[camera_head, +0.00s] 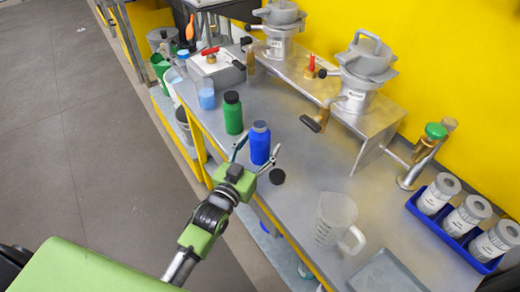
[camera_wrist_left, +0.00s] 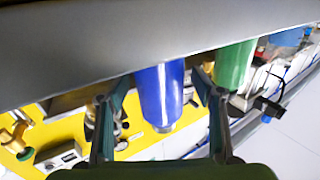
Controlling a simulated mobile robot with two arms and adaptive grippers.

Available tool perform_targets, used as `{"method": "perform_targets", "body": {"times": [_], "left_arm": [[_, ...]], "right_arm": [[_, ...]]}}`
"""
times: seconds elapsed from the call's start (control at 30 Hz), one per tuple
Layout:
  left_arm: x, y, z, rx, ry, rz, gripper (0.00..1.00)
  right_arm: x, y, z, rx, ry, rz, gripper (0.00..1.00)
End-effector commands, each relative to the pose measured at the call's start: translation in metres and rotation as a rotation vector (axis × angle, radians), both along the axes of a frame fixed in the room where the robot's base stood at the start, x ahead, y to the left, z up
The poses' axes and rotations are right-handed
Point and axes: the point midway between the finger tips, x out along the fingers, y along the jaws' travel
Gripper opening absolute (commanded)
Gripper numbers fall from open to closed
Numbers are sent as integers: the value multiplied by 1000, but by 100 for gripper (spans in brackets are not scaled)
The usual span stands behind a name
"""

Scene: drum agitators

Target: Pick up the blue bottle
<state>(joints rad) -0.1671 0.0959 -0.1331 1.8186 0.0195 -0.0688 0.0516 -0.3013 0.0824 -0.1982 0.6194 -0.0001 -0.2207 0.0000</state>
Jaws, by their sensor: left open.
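The blue bottle (camera_head: 260,144) stands upright near the front edge of the grey bench, with a dark cap-like top. My left gripper (camera_head: 256,158) is open at the bench's front edge, its two fingers on either side of the blue bottle in the head view. In the left wrist view the blue bottle (camera_wrist_left: 160,95) shows between the two spread fingers (camera_wrist_left: 160,115). I cannot tell whether a finger touches it. My right gripper is in neither view.
A green bottle (camera_head: 233,113) stands just left of the blue one, close to a finger. A black cap (camera_head: 277,176) lies to the right. A clear jug (camera_head: 335,218) and a blue tray (camera_head: 440,232) with white jars are farther right. A metal stand (camera_head: 325,92) is behind.

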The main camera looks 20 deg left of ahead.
Motion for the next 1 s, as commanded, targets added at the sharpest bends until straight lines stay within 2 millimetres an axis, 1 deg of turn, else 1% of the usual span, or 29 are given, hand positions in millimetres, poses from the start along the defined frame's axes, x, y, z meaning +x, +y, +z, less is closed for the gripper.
{"method": "perform_targets", "body": {"times": [0.03,0.1,0.3,0.33,0.37,0.4,0.47,0.5,1.0], "left_arm": [[4,-1,-1,-1,-1,0,61],[6,-1,0,-1,-1,-1,61],[6,-1,1,-1,0,-1,61],[6,-1,1,-1,0,0,56],[6,-1,1,-1,0,0,48],[6,-1,0,-1,0,0,37],[6,-1,0,-1,0,0,22],[6,-1,0,-1,0,0,12],[6,-1,5,0,-2,0,11]], "right_arm": [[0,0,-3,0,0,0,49],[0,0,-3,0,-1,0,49],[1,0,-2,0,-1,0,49],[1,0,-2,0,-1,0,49],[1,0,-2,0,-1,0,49],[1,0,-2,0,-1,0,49],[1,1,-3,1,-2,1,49],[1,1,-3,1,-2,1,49],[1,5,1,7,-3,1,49]]}}
